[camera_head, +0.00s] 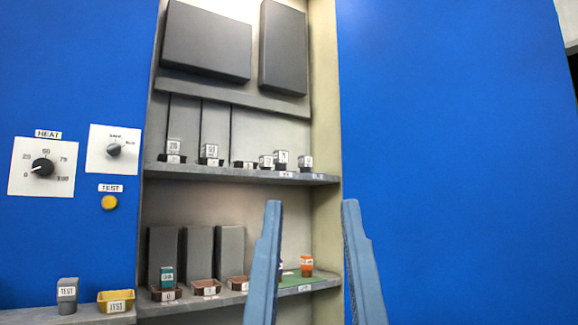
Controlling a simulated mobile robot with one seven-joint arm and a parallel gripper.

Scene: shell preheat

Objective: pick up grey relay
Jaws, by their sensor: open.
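A grey relay (68,302) with a white label stands upright at the lower left, on the ledge left of the lower shelf. My gripper (311,203) shows as two blue fingers at the lower middle right. They are apart, with nothing held between them. The gripper is well to the right of the grey relay and not touching it. The fingers hide part of the lower shelf.
A yellow tray (116,296) stands just right of the grey relay. The lower shelf (200,303) holds brown trays, a teal relay (167,277) and an orange relay (306,267). The upper shelf (230,174) holds several small labelled relays. Blue panels (450,150) flank the recess.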

